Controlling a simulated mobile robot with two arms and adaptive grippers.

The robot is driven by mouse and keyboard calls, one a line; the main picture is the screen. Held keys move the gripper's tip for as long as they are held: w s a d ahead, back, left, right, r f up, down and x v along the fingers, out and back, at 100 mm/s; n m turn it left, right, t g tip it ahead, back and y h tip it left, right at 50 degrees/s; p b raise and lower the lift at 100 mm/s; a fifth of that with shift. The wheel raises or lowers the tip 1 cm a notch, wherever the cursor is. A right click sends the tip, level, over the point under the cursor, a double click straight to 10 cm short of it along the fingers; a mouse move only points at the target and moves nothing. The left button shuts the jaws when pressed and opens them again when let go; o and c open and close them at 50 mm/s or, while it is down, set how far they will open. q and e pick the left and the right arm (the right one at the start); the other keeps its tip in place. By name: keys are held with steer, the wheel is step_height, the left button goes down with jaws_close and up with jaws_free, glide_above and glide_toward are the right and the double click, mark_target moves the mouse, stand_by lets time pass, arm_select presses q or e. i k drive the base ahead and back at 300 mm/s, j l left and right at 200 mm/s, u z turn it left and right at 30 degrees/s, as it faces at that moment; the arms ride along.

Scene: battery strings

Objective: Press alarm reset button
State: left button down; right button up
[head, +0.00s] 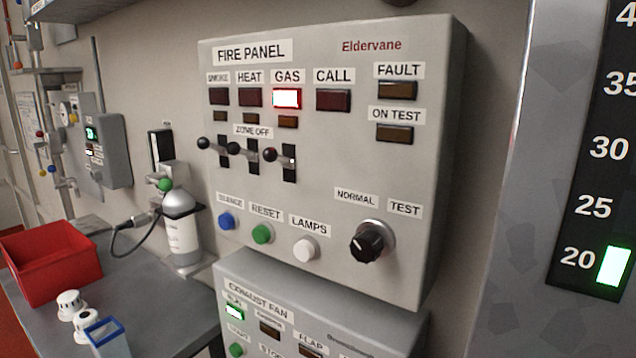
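The grey fire panel (330,180) is mounted on the wall in the middle of the head view. Its green button under the RESET label (262,234) sits at the lower left, between a blue button (227,220) and a white button (305,249) under LAMPS. The GAS lamp (287,99) is lit bright white with a red edge. The SMOKE, HEAT, CALL, FAULT and ON TEST lamps look dark. A black knob (372,241) sits below the NORMAL and TEST labels. Neither of my grippers is in view, and nothing covers the RESET button.
An exhaust fan panel (300,286) juts out below. Three zone-off levers (270,154) protrude above the buttons. A gas bottle (181,225) stands left of the panel. A grey bench (150,295) holds a red bin (50,262). A tall level display (600,150) stands at right.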

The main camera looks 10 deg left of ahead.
mark_target(261, 235)
steer(key=u, duration=1)
steer(key=k, duration=0.5)
